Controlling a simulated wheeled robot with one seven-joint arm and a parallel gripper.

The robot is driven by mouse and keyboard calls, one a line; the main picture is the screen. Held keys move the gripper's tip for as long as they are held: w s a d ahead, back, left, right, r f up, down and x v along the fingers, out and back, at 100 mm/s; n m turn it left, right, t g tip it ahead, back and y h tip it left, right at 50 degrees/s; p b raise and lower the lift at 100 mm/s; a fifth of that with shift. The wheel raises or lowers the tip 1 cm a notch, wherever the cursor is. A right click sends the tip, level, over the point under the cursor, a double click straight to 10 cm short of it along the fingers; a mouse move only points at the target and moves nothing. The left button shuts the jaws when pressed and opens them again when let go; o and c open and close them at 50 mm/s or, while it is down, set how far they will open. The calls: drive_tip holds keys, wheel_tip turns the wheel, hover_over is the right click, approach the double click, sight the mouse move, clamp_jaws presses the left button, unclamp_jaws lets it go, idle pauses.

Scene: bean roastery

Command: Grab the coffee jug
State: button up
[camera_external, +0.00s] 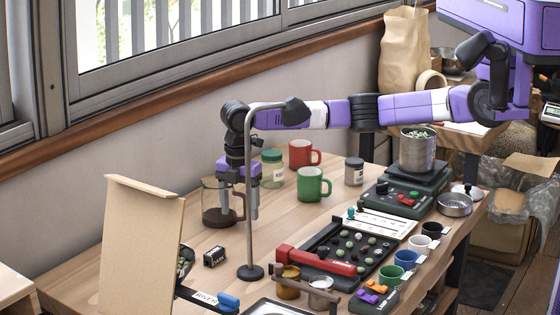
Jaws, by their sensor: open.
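The coffee jug (216,214) is a clear glass jug with dark coffee in its lower part and a handle on its right side. It stands upright on the wooden table at the left of the middle. My gripper (237,207) points down at the jug's right side, its fingers level with the jug's body and handle. The fingers are apart, one overlapping the jug and one to the right of the handle. I cannot tell whether they touch the jug.
A thin lamp stand (251,200) rises just right of my gripper. A green mug (312,185), a red mug (300,153) and a green-lidded jar (272,170) stand behind and right. A cardboard panel (140,250) stands front left. A small black box (214,256) lies before the jug.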

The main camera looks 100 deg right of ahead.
drive_tip(key=shift+f, duration=0.65)
clamp_jaws()
drive_tip(key=shift+r, duration=0.15)
wheel_tip(320, 180, up, 20)
drive_tip(key=p, duration=0.2)
drive_tip(key=shift+f, duration=0.2)
idle(1.0)
drive_tip(key=shift+r, duration=0.1)
idle(2.8)
